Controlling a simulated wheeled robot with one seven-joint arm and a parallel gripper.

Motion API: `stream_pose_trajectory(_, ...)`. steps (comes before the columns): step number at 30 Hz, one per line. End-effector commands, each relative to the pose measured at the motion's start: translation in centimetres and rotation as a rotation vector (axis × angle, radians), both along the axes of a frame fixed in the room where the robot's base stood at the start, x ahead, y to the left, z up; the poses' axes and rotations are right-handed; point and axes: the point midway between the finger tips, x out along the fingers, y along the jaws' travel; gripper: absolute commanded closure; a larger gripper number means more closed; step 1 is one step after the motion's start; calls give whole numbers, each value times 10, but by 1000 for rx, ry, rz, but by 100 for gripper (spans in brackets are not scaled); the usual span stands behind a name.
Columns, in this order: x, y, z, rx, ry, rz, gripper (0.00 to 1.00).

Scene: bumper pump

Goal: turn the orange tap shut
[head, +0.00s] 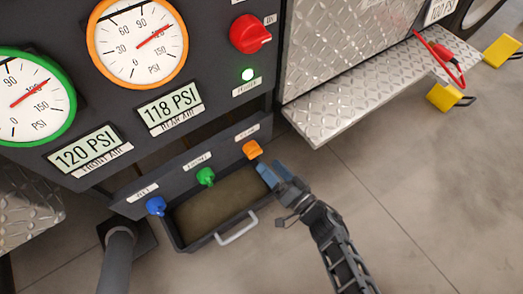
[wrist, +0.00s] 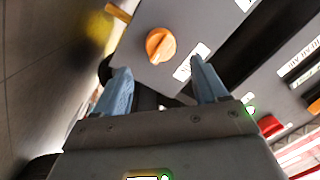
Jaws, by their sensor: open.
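The orange tap (head: 252,149) is a small knob on the dark strip below the gauge panel, at the right end of a row of taps. It also shows in the wrist view (wrist: 160,45), beyond my fingertips, with a raised grip across its face. My gripper (head: 268,173) is just below and to the right of the tap in the head view. In the wrist view its two blue fingers (wrist: 158,78) are apart with nothing between them. The fingers do not touch the tap, as far as the wrist view shows.
A green tap (head: 205,176) and a blue tap (head: 156,205) sit to the left on the same strip. A tray with a handle (head: 237,228) lies below. A diamond-plate step (head: 330,119) juts out at the right.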

Motion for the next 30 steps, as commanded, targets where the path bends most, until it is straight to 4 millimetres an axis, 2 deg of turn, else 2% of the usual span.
stream_pose_trajectory(12,46,38,-2,0,-3,0,28)
stream_pose_trajectory(25,54,44,1,0,-1,-2,28)
stream_pose_trajectory(30,54,44,1,0,-1,-2,44)
